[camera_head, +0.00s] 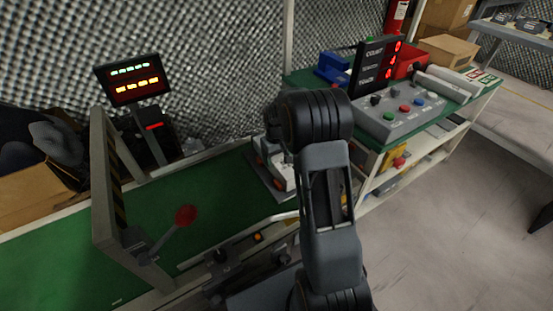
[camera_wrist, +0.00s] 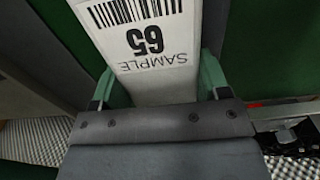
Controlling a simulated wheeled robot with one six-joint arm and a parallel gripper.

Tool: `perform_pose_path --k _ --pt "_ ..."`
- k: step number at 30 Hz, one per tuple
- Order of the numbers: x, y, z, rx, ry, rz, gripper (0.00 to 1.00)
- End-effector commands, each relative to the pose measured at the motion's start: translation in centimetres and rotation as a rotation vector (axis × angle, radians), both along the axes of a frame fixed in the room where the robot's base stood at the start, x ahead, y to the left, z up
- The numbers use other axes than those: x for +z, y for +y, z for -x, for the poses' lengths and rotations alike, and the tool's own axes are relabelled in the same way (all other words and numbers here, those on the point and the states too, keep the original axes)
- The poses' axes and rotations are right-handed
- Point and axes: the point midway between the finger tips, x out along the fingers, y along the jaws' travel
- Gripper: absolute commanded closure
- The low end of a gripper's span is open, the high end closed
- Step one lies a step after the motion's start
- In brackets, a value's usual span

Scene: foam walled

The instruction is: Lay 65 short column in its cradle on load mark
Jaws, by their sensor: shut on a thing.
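The 65 short column (camera_wrist: 150,45) is a white block with a barcode and the label "SAMPLE 65", which reads upside down in the wrist view. My gripper (camera_wrist: 157,82) is shut on it, with a green finger against each side. The column's far end runs out of the top of the wrist view. In the head view my arm hides the gripper. A white and grey device with red parts (camera_head: 281,172) shows partly behind my arm on the green bench. I cannot tell whether it includes the cradle or the load mark.
The green bench (camera_head: 219,189) has a tall grey panel (camera_head: 104,180) and a red-disc lever (camera_head: 186,214) at left. A lit display (camera_head: 133,80) stands behind. At right, a button box (camera_head: 398,116) and white columns (camera_head: 446,84) occupy a shelf unit. The floor (camera_head: 450,210) at right is clear.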

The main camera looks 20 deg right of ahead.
Motion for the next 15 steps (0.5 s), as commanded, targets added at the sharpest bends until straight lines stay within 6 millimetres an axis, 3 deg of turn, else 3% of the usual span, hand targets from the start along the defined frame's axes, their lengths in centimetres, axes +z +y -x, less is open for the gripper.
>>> perform_pose_path --k 12,13,15 --pt "-0.28 -0.02 -0.08 0.0 -0.003 0.001 0.93" --pt "-0.39 0.0 -0.01 0.0 0.0 0.0 0.29" --pt "-0.37 0.0 0.0 0.001 0.0 0.0 0.22"
